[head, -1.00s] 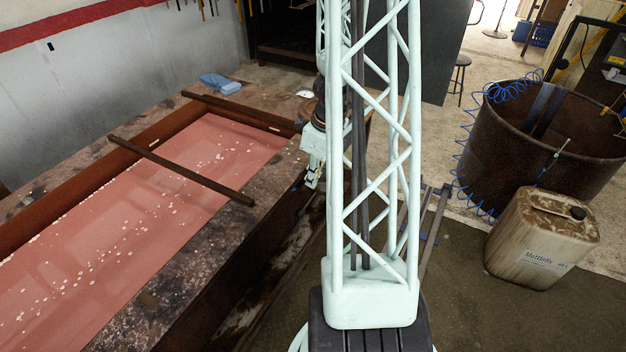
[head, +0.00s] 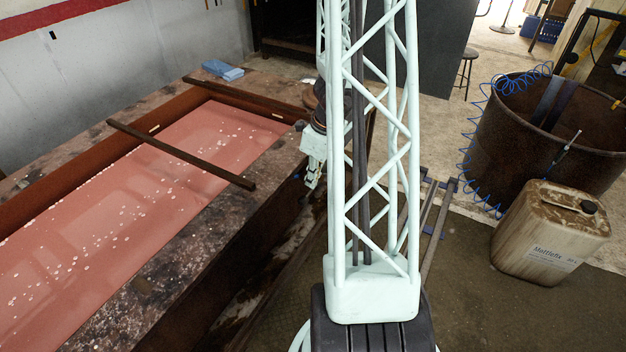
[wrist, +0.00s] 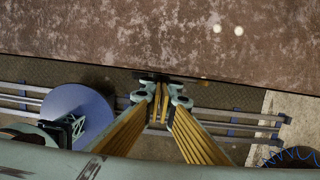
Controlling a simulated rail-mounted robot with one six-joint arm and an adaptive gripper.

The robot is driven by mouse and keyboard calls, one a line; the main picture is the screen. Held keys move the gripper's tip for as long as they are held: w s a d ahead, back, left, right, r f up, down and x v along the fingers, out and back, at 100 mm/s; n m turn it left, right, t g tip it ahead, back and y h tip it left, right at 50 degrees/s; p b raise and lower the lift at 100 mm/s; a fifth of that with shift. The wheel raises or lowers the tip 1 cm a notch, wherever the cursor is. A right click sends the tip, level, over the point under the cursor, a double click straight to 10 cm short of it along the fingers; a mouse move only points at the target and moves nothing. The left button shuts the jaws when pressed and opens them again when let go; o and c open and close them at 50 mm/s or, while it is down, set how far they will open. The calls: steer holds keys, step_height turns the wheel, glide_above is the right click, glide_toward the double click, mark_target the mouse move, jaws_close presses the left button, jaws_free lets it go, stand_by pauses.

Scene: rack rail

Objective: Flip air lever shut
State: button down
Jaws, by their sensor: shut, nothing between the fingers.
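My gripper (head: 312,183) hangs beside the long side of the pink-filled tank (head: 238,237), partly behind my lattice column. In the wrist view my gripper (wrist: 165,94) is shut and empty, its fingertips near the edge of a brown speckled surface (wrist: 120,32). A small dark piece lies at the fingertips, but I cannot tell what it is or whether they touch. I cannot make out the air lever in either view.
A dark bar (head: 180,154) lies across the tank, and a blue cloth (head: 222,70) lies on its far rim. A rusty drum (head: 510,135) with a blue coiled hose and a dirty canister (head: 550,232) stand right. Metal rails (wrist: 225,120) run below my gripper.

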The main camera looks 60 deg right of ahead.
mark_target(308, 193)
steer(key=shift+w+f+b, duration=0.15)
steer(key=shift+f+b, duration=0.4)
steer(key=shift+f, duration=0.35)
steer(key=shift+w+f+b, duration=0.15)
steer(key=shift+f+b, duration=0.4)
steer(key=shift+f, duration=0.3)
steer(key=shift+f, duration=0.1)
steer(key=shift+a+p, duration=0.1)
steer(key=shift+p, duration=0.2)
